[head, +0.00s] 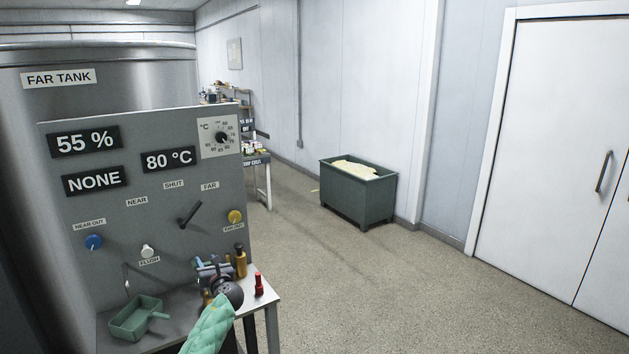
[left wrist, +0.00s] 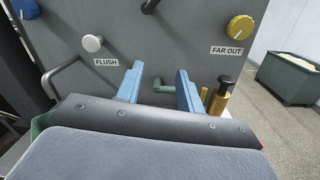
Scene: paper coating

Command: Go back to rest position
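My left gripper (head: 212,267) is low in front of the grey control panel (head: 150,185), just above the small table. My arm behind it wears a green quilted sleeve. In the left wrist view, its two blue fingers (left wrist: 161,85) are apart and point toward the panel. My right gripper is in neither view.
A brass bottle-like item (head: 240,262) and a red one (head: 259,285) stand beside the gripper. A green scoop (head: 136,318) lies left. The panel's black lever (head: 189,215) and knobs protrude above. A green bin (head: 358,192) stands on open floor.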

